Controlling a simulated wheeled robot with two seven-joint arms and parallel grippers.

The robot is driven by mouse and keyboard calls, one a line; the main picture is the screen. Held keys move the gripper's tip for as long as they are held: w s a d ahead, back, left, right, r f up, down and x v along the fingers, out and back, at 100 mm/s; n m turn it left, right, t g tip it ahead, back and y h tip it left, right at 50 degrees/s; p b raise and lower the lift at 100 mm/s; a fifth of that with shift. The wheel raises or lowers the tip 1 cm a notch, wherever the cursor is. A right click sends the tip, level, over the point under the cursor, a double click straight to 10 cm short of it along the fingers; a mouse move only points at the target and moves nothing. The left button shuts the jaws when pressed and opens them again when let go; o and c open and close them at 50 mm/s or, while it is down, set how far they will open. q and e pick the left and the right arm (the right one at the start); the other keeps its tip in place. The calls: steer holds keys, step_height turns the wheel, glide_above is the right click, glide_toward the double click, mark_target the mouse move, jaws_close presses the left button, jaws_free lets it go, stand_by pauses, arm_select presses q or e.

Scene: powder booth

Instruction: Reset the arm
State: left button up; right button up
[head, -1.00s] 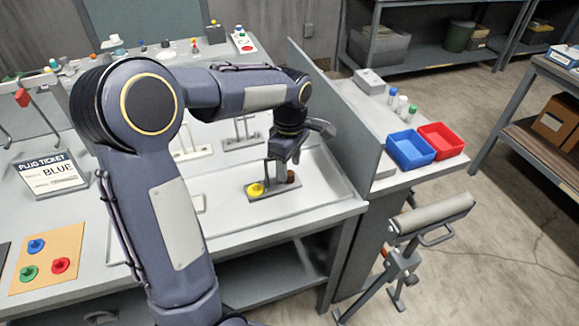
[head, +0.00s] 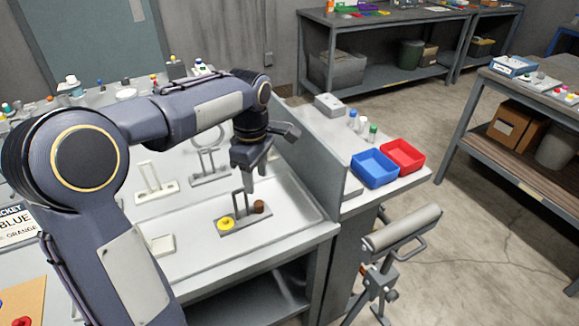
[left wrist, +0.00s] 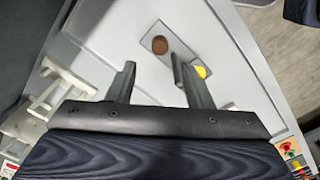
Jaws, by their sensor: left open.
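My left gripper (head: 255,180) is open and empty in the head view, fingers pointing down. It is above and apart from a small grey stand (head: 245,222) on the light tray. The stand has an upright frame, a yellow ring-shaped piece (head: 226,224) and a brown round piece (head: 259,206). The left wrist view shows the gripper's two spread fingers (left wrist: 155,72), with the brown piece (left wrist: 160,45) and part of the yellow piece (left wrist: 202,72) beyond them. My right gripper is not in view.
A grey partition (head: 310,150) stands right of the tray. Beyond it are a blue bin (head: 374,168), a red bin (head: 403,156) and small bottles. A roller stand (head: 402,228) is on the floor at right.

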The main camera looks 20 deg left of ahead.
arm_select(q)
steer(key=s+d+f+m+t+h, duration=0.1)
steer(key=s+d+m+t+h, duration=0.1)
steer(key=s+m, duration=0.6)
steer(key=s+d+f+m+t+h, duration=0.1)
steer(key=s+d+m, duration=0.4)
steer(key=s, duration=0.9)
steer(key=f+m+t, duration=0.1)
steer(key=m+t, duration=0.1)
steer(key=m, duration=0.1)
steer(key=shift+d+t+h, duration=0.2)
steer(key=shift+t+h, duration=0.1)
steer(key=shift+h, duration=0.1)
